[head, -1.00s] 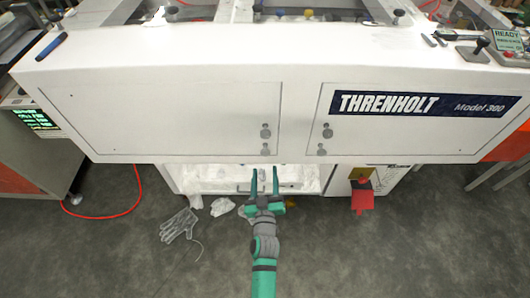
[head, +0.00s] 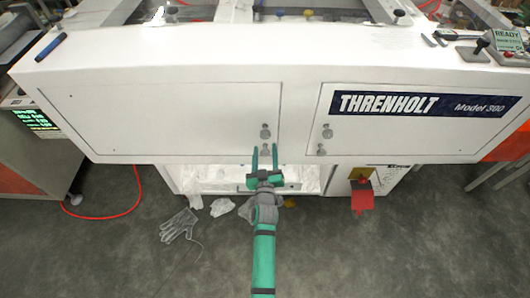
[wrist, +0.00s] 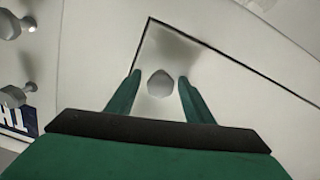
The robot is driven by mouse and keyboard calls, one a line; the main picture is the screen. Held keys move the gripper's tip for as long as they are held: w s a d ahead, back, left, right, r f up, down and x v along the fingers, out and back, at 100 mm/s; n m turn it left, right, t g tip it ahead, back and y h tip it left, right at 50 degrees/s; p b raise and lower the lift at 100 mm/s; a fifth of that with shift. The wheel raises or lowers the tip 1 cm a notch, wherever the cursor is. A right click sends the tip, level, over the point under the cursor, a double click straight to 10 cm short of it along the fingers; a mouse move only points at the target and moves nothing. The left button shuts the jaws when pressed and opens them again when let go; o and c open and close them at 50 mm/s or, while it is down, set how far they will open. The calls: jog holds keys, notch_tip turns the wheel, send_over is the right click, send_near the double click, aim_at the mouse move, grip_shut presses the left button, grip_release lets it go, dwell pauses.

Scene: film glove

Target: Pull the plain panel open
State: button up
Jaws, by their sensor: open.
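The plain panel (head: 180,118) is the white left door on the front of the machine, with no label, and it looks shut. It has two grey knobs near its right edge, an upper one (head: 265,131) and a lower one (head: 266,149). My gripper (head: 265,148) is open, with its fingertips at the lower knob. In the wrist view the lower knob (wrist: 160,83) shows between the two green fingers (wrist: 158,92), with a gap on each side. The panel's corner lies just beyond it. The upper knob is hidden in the wrist view.
The right panel (head: 420,130) bears the THRENHOLT label (head: 425,102) and two knobs. Below is an open white bay (head: 220,180). A red tag (head: 362,195) hangs right of it. A glove (head: 179,225) and white scraps lie on the floor.

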jog(key=shift+c, duration=0.2)
grip_shut()
jog(key=shift+s+a, duration=0.1)
